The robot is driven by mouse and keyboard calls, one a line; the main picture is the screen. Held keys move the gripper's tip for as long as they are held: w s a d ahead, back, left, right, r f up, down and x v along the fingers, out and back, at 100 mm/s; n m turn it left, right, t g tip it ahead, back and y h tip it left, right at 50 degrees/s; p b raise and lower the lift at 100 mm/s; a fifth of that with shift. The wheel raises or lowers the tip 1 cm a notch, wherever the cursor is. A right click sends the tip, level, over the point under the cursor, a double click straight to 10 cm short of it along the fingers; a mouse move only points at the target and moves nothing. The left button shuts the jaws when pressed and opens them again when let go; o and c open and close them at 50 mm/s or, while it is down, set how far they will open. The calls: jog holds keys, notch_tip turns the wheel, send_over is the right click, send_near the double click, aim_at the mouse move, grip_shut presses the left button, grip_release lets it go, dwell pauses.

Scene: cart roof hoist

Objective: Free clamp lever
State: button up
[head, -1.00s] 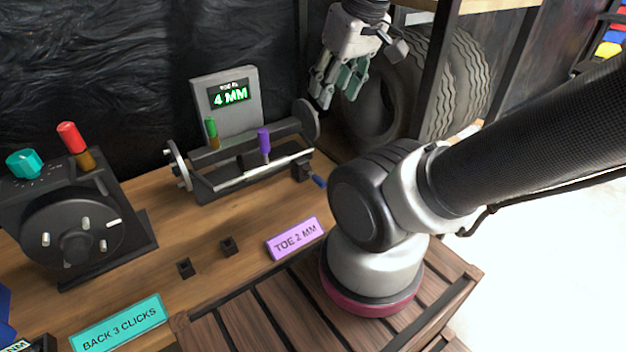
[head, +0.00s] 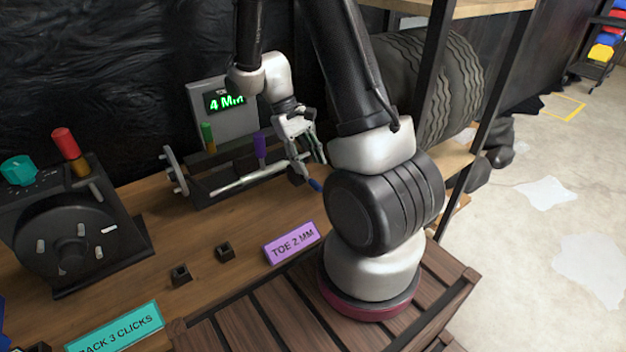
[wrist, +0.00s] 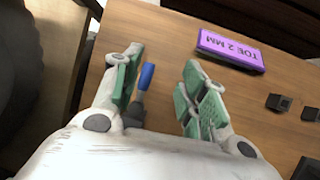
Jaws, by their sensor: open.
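A small lever with a blue handle (head: 315,185), probably the clamp lever, sits on a dark base at the right end of the toe rig (head: 200,190). In the wrist view the blue handle (wrist: 147,76) shows between my fingers, nearer the left one. My gripper (head: 308,165) is open above the right end of the rig, pointing down. Its green finger pads (wrist: 165,75) stand wide apart, and nothing is held. Whether a finger touches the lever I cannot tell. The rig's display (head: 227,101) reads 4 MM, partly covered by my arm.
A purple lever (head: 259,146) and a green lever (head: 207,133) stand up from the rig. A purple TOE 2 MM sign (head: 292,243) lies in front. Two small black blocks (head: 224,251) lie on the bench. A device with a red lever (head: 66,143) stands left; tyres (head: 450,95) stand behind right.

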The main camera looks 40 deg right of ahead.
aim_at(314, 182)
jog(key=shift+m+t+h, duration=0.3)
jog(key=f, duration=0.2)
jog(key=d+f, duration=0.1)
jog(key=f, duration=0.2)
jog(key=d+f, duration=0.1)
jog(key=f, duration=0.2)
jog(key=shift+w+d+f, duration=0.15)
jog(key=shift+w+f, duration=0.05)
jog(key=shift+w, duration=0.2)
grip_shut()
